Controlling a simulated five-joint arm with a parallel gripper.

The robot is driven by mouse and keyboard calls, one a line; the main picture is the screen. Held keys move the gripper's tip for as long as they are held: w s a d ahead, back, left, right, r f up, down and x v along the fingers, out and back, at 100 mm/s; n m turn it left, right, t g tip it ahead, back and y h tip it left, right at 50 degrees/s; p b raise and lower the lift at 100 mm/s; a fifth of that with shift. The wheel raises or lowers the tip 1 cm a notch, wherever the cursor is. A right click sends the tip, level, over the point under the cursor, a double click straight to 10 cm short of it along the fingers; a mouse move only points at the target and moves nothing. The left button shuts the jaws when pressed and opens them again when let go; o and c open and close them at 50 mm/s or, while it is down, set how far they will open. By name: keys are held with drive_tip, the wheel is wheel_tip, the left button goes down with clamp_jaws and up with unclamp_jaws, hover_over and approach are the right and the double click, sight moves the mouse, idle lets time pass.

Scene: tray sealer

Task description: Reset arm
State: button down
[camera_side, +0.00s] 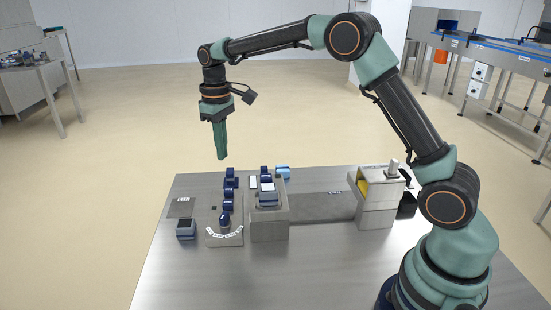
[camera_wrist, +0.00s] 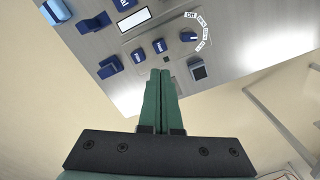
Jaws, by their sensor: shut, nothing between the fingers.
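My gripper (camera_side: 221,157) is shut and empty. It hangs pointing down, high above the far left edge of the steel table (camera_side: 165,275) in the side view. In the wrist view my gripper (camera_wrist: 161,75) shows its two green fingers together, with nothing between them. A control panel (camera_side: 225,240) with several blue switches and a dial (camera_side: 225,220) lies below it, apart from the fingers. The dial (camera_wrist: 188,37) also shows in the wrist view beside a printed scale.
A grey block station (camera_side: 268,225) holds a tray. A dark belt strip (camera_side: 322,208) leads right to a steel housing (camera_side: 377,207). A small blue-grey box (camera_side: 186,230) stands at the left. The air around my gripper is clear.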

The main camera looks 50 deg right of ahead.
drive_tip(key=s+r+t, duration=0.1)
drive_tip(key=s+r, duration=0.4)
drive_tip(key=r, duration=0.1)
drive_tip(key=s+d+m+t, duration=0.1)
drive_tip(key=s+m+t, duration=0.2)
drive_tip(key=s, duration=1.4)
drive_tip(key=shift+s+d+r+t, duration=0.3)
drive_tip(key=shift+s+d+t, duration=0.1)
drive_tip(key=shift+t, duration=0.4)
